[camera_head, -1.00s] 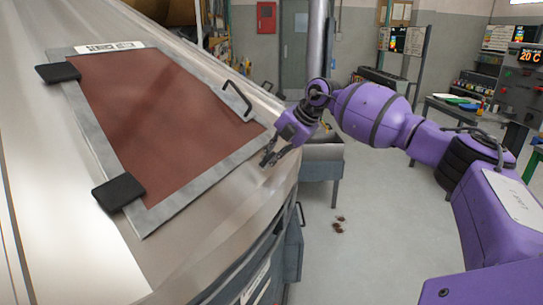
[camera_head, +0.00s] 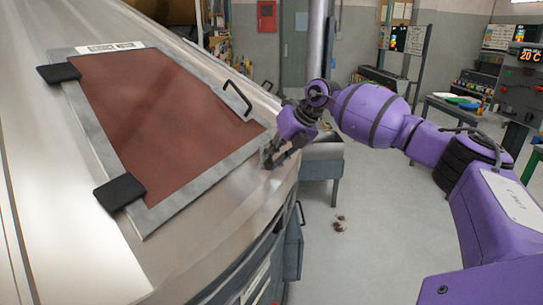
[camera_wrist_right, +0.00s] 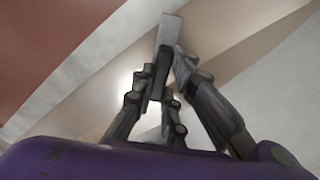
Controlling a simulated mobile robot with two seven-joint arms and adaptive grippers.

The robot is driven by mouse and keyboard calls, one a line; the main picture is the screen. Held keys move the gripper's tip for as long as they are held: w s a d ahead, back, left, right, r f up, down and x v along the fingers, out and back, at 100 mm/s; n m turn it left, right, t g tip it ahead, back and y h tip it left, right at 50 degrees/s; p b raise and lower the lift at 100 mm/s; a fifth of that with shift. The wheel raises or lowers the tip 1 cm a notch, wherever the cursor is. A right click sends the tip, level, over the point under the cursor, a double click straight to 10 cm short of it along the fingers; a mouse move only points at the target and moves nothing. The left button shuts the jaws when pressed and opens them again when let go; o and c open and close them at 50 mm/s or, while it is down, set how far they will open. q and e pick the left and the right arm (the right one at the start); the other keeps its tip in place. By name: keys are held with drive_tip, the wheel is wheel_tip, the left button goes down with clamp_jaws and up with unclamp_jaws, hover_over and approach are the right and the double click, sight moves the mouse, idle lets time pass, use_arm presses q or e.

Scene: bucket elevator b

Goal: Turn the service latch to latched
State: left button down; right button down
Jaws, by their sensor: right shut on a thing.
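My right gripper (camera_head: 270,158) is at the lower right corner of the hatch, close to the metal casing. In the right wrist view its fingers (camera_wrist_right: 168,75) are shut on a flat grey bar, which looks like the service latch (camera_wrist_right: 170,31). The bar sticks out beyond the fingertips, and the fingers hide its other end. In the head view the gripper covers the latch, so its angle there cannot be told. The hatch (camera_head: 160,120) is a red-brown panel in a grey frame and lies flat on the casing. My left gripper is not in view.
A black handle (camera_head: 238,97) stands up at the hatch's right edge. Two black hinge blocks (camera_head: 119,191) sit on its left edge. A grey metal bin (camera_head: 322,165) stands behind the gripper. The floor to the right is open.

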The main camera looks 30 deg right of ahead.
drive_tip(key=n, duration=0.5)
drive_tip(key=shift+n+b, duration=0.3)
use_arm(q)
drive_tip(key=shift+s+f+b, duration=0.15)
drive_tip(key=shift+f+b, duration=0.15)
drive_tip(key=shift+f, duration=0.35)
use_arm(e)
drive_tip(key=shift+n, duration=1.9)
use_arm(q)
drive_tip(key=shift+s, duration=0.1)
use_arm(e)
drive_tip(key=c, duration=1.9)
unclamp_jaws()
drive_tip(key=shift+c, duration=0.2)
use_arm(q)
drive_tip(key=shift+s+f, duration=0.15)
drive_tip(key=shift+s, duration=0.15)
use_arm(e)
drive_tip(key=shift+o, duration=0.9)
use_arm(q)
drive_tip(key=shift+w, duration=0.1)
use_arm(e)
drive_tip(key=shift+d+r, duration=0.1)
drive_tip(key=shift+r, duration=0.05)
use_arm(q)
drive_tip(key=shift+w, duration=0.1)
use_arm(e)
drive_tip(key=v, duration=1.1)
drive_tip(key=shift+s+r, duration=0.25)
